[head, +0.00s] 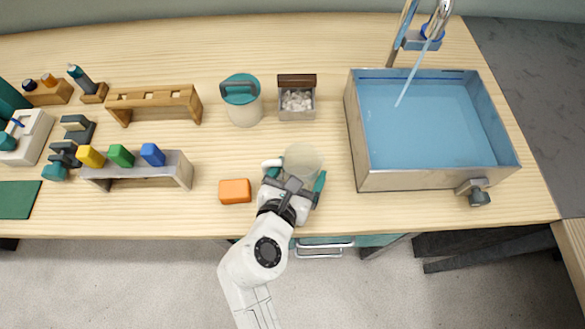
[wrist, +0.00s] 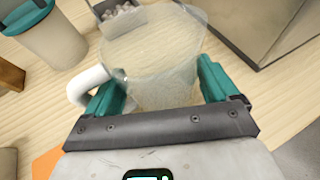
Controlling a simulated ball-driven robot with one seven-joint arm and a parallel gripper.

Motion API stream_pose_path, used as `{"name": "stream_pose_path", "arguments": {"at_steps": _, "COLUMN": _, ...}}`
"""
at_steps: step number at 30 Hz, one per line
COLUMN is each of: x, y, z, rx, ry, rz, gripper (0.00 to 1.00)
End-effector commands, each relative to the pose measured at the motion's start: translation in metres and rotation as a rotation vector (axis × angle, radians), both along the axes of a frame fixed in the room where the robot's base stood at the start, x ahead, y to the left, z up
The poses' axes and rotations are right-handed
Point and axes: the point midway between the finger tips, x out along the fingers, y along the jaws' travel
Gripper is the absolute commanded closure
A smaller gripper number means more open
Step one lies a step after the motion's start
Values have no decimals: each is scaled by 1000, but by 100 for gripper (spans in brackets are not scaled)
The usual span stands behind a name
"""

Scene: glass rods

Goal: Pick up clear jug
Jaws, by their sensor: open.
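The clear jug (head: 303,161) stands on the wooden table near its front edge, left of the sink. It is see-through with a white handle on its left side. In the wrist view the jug (wrist: 155,60) stands upright between my teal fingers, its handle (wrist: 88,88) just outside the left finger. My gripper (head: 294,188) is open, with one finger on each side of the jug's near part. In the wrist view my gripper (wrist: 160,88) shows a wide gap between its fingers. Whether either finger touches the jug I cannot tell.
An orange block (head: 235,191) lies left of my gripper. A teal-lidded canister (head: 242,105) and a small box of pale pieces (head: 297,103) stand behind. A water-filled metal sink (head: 365,180) is close on the right. Wooden racks (head: 152,98) stand at left.

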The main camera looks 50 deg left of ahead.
Motion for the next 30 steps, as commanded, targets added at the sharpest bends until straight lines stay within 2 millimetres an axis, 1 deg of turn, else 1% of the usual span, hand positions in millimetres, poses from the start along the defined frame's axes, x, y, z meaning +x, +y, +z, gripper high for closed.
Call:
{"name": "stream_pose_path", "arguments": {"at_steps": 5, "x": 0, "y": 0, "z": 0, "rx": 0, "ry": 0, "rz": 0, "gripper": 14}}
{"name": "stream_pose_path", "arguments": {"at_steps": 19, "x": 0, "y": 0, "z": 0, "rx": 0, "ry": 0, "rz": 0, "gripper": 58}}
{"name": "stream_pose_path", "arguments": {"at_steps": 26, "x": 0, "y": 0, "z": 1, "rx": 2, "ry": -1, "rz": 0, "gripper": 59}}
{"name": "stream_pose_path", "arguments": {"at_steps": 30, "x": 0, "y": 0, "z": 7, "rx": 3, "ry": -2, "rz": -1, "gripper": 59}}
